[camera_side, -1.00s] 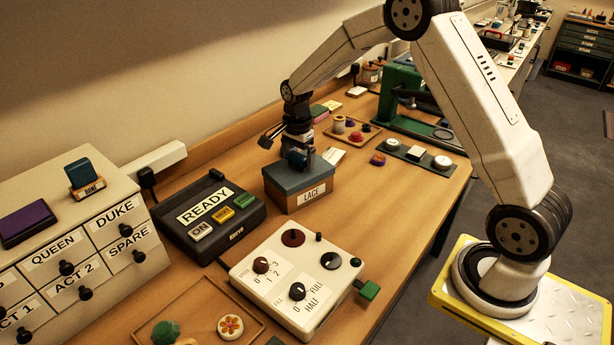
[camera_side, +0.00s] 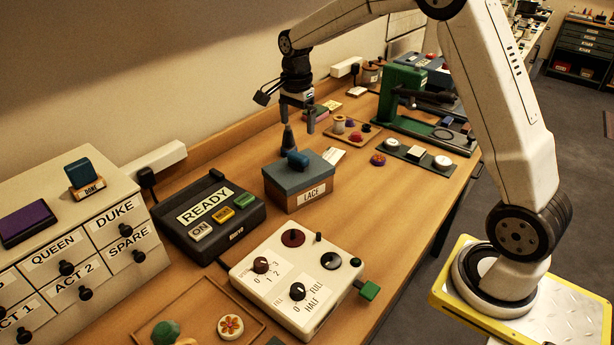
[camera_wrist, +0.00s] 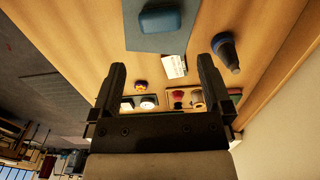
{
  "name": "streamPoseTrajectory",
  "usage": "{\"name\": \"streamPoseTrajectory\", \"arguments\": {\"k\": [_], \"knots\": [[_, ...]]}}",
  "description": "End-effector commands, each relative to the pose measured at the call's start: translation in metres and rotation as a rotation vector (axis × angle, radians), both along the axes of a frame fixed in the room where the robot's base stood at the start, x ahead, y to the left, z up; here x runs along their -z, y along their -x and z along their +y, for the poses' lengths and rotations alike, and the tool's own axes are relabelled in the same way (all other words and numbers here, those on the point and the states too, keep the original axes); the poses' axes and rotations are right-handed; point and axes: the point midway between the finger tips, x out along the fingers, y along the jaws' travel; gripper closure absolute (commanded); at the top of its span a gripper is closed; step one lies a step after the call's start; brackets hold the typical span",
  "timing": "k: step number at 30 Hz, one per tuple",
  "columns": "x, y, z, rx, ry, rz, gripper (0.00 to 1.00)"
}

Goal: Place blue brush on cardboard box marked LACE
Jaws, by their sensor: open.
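The blue brush (camera_side: 298,158) rests on the blue-grey lid of the cardboard box marked LACE (camera_side: 312,191). In the wrist view the brush (camera_wrist: 160,20) lies on the lid (camera_wrist: 133,40) at the top of the picture. My gripper (camera_side: 297,118) is above the box, clear of the brush, with its fingers apart and nothing between them. Both open fingers (camera_wrist: 162,66) also show in the wrist view. The brush's underside is hidden.
A dark cone-shaped item (camera_side: 287,138) stands just behind the box. The READY console (camera_side: 208,215) is to its left and a white control panel (camera_side: 297,280) in front. A tray with spools (camera_side: 352,130) and a green press (camera_side: 402,92) stand farther back. Bare table lies right of the box.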

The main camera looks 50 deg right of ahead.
Motion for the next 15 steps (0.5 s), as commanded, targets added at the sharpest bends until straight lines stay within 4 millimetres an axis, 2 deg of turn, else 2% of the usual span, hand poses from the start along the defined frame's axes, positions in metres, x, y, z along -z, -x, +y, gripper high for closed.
{"name": "streamPoseTrajectory", "arguments": {"k": [6, 15], "knots": [[-0.018, 0.0, 0.0, 0.0, 0.0, 0.0, 0.0], [-0.02, 0.0, 0.0, 0.0, 0.0, 0.001, 0.0]]}}
